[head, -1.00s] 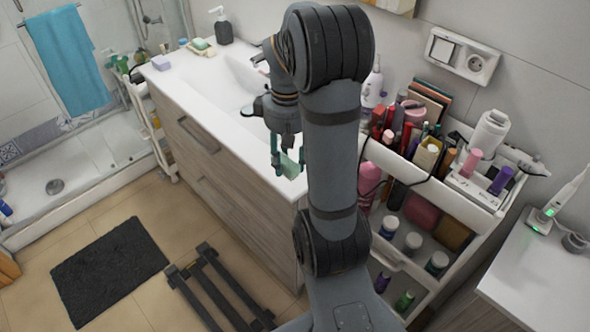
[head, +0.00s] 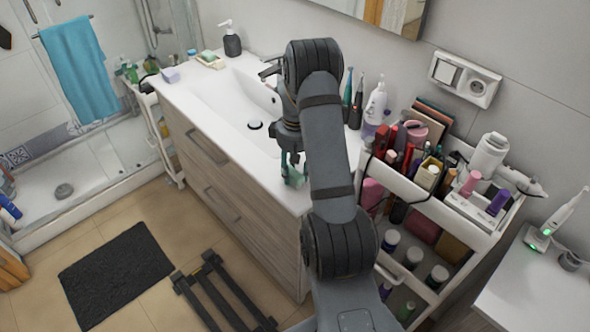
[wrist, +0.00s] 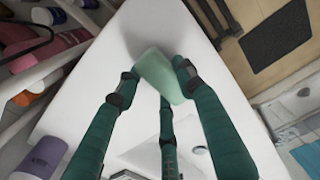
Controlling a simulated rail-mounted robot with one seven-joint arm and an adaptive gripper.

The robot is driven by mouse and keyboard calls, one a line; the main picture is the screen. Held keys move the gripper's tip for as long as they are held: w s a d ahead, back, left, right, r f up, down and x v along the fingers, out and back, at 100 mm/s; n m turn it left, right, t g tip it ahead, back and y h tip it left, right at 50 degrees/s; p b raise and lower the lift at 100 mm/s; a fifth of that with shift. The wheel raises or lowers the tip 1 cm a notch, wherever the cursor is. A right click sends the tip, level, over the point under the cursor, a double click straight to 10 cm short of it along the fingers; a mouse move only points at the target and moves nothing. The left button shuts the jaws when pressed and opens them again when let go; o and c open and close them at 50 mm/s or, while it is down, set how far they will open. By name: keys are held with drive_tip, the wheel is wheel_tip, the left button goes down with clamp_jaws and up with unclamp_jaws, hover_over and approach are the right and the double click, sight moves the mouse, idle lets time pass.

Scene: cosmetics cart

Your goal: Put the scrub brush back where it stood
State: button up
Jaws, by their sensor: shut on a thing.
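A pale green block-like thing, which I take to be the scrub brush (wrist: 158,72), is held between the fingertips of my gripper (wrist: 156,84). Its bristles cannot be made out. In the head view the scrub brush (head: 295,178) shows as a small green patch below my gripper (head: 291,166), over the right front end of the white sink counter (head: 262,172). My arm hides part of it. I cannot tell whether the brush touches the counter.
A cart (head: 448,203) packed with cosmetics stands right of the counter. A soap dispenser (head: 231,41), a soap dish (head: 210,62) and a purple bar (head: 170,75) sit at the counter's far end. Two toothbrushes (head: 352,97) and a white bottle (head: 375,101) stand near the wall.

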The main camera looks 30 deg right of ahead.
sight(295, 170)
drive_tip(key=shift+f, duration=0.2)
drive_tip(key=shift+f+b, duration=0.2)
drive_tip(key=shift+b, duration=0.1)
drive_tip(key=o, duration=1)
wheel_tip(295, 170, up, 12)
drive_tip(key=shift+r, duration=0.25)
